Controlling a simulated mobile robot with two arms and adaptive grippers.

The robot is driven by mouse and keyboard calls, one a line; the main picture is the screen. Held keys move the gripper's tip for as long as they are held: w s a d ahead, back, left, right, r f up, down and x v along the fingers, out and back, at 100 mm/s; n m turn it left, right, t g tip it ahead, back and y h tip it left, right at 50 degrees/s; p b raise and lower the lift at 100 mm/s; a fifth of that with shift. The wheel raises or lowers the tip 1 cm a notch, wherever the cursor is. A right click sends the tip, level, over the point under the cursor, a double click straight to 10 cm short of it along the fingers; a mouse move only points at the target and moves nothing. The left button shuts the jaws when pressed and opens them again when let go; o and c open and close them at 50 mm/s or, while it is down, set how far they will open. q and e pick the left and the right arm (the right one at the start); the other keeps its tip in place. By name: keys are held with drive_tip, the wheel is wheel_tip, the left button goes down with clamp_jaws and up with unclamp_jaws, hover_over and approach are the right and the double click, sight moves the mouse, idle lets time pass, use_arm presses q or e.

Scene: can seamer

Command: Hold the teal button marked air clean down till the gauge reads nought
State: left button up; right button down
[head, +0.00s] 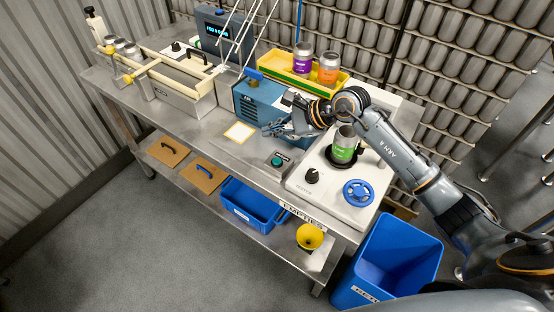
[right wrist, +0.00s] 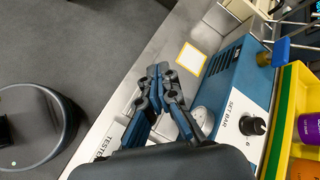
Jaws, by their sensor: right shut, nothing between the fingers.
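The teal button (head: 277,161) sits on a small dark base on the bench top, with a dark label behind it too small to read. My right gripper (head: 268,130) is shut and empty, in front of the blue box (head: 262,100) and beyond the button, apart from it in the picture. In the right wrist view its fingers (right wrist: 163,72) are together with nothing between them, and the button does not show. A pale round face (right wrist: 207,117) on the box, perhaps the gauge, is partly hidden by my fingers; no reading can be made out. My left gripper is not in view.
A white machine with a blue handwheel (head: 358,193) and a green-labelled can (head: 344,145) stands right of the button. A yellow tray (head: 300,77) with cans is behind. A yellow-edged white square (head: 240,132) lies left of the button, with bare bench between.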

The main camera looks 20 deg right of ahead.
drive_tip(key=shift+w+d+f+n+h, duration=0.15)
drive_tip(key=shift+d+f+h, duration=0.1)
drive_tip(key=shift+d, duration=0.3)
drive_tip(key=shift+d+f+n+h, duration=0.15)
drive_tip(key=shift+d+h, duration=0.1)
drive_tip(key=shift+d, duration=0.3)
drive_tip(key=shift+f, duration=0.1)
drive_tip(key=b, duration=0.4)
hover_over(280, 161)
wheel_tip(280, 161, down, 8)
drive_tip(key=shift+r, duration=0.1)
drive_tip(key=shift+f+b, duration=0.45)
drive_tip(key=shift+b, duration=0.1)
drive_tip(key=shift+f, duration=0.1)
drive_tip(key=shift+f+b, duration=0.3)
drive_tip(key=shift+b, duration=0.35)
